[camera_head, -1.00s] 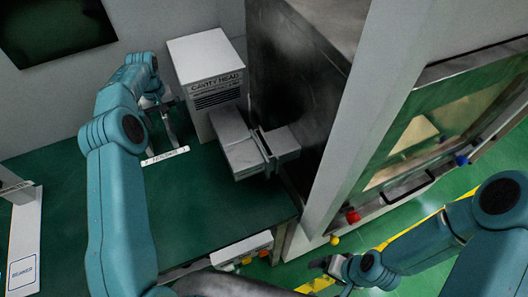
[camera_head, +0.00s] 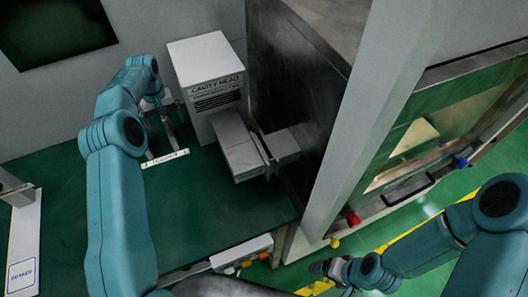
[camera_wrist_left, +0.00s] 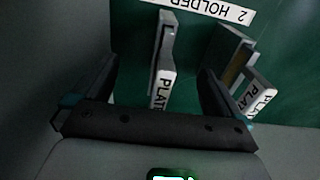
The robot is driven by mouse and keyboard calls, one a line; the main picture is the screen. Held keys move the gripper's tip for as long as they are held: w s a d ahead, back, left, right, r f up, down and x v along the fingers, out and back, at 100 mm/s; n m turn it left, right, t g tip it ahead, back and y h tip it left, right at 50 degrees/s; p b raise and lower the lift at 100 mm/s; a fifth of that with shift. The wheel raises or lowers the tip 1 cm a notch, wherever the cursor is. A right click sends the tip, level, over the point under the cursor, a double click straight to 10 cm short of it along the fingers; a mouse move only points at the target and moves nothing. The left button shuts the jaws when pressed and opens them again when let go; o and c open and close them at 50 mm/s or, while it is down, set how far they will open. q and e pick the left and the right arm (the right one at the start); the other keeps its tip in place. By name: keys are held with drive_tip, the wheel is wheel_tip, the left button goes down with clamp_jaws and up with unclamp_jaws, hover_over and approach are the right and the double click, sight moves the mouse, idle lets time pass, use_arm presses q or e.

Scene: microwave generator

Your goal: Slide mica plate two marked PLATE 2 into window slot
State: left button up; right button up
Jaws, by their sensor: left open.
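My left gripper (camera_head: 162,152) is open over the green bench, behind a white holder label strip (camera_head: 165,159). In the left wrist view a thin upright plate in a grey holder (camera_wrist_left: 164,60) stands between the two open fingers, apart from both; its white end tab (camera_wrist_left: 163,90) reads "PLAT" and its number is hidden. Two more plate tabs (camera_wrist_left: 262,90) show to the right, outside the right finger, numbers unreadable. I cannot make out the window slot clearly.
The white cavity head box (camera_head: 208,80) stands right of my left gripper.

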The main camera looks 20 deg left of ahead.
use_arm(q)
drive_tip(key=c, duration=0.9)
clamp_jaws()
drive_tip(key=shift+r, duration=0.1)
drive_tip(key=shift+r+p, duration=1.1)
drive_tip(key=shift+r, duration=1.85)
